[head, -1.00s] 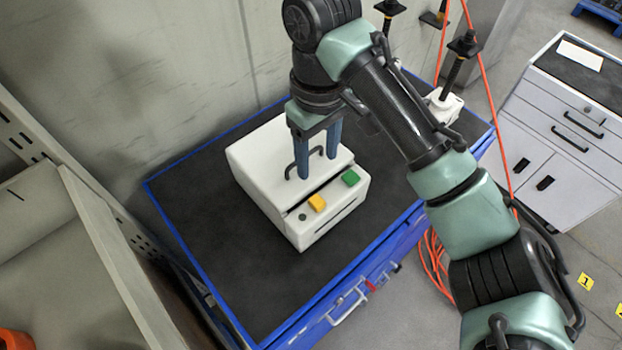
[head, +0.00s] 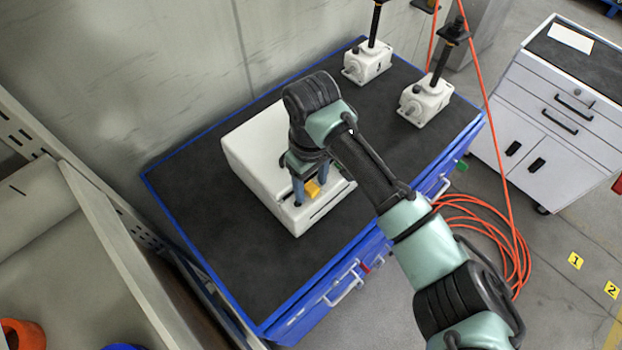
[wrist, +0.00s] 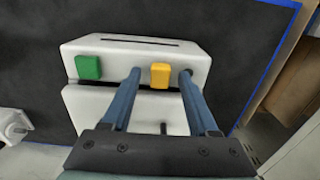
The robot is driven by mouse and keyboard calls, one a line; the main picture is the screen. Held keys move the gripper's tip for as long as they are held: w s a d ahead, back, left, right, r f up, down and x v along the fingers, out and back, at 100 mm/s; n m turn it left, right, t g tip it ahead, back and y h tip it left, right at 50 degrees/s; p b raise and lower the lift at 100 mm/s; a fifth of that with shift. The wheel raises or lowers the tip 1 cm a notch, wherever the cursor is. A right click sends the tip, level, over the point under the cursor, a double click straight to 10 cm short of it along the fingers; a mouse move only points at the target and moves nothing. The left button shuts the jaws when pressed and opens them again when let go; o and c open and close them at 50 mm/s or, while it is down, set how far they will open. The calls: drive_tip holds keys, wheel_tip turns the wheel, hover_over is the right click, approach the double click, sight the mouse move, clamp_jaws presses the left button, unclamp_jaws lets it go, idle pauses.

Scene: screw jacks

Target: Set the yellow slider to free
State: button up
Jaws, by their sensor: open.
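The yellow slider (head: 312,188) sits at the front edge of the white box (head: 250,155), and it also shows in the wrist view (wrist: 160,75). My gripper (wrist: 160,70) is open, pointing down, with one finger on each side of the yellow slider. Gaps show between the slider and both fingers in the wrist view. Whether the fingertips touch the box is hard to tell. A green slider (wrist: 88,67) sits on the same strip, left of the fingers in the wrist view. My arm hides it in the head view. No free marking is readable.
The box stands on a dark mat (head: 215,235) on a blue cabinet (head: 310,315). Two white screw jacks (head: 368,62) (head: 425,102) stand at the back right. A shelf (head: 95,240) is at left. Orange cable (head: 490,225) lies on the floor.

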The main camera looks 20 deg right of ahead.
drive_tip(key=shift+c, duration=0.2)
clamp_jaws()
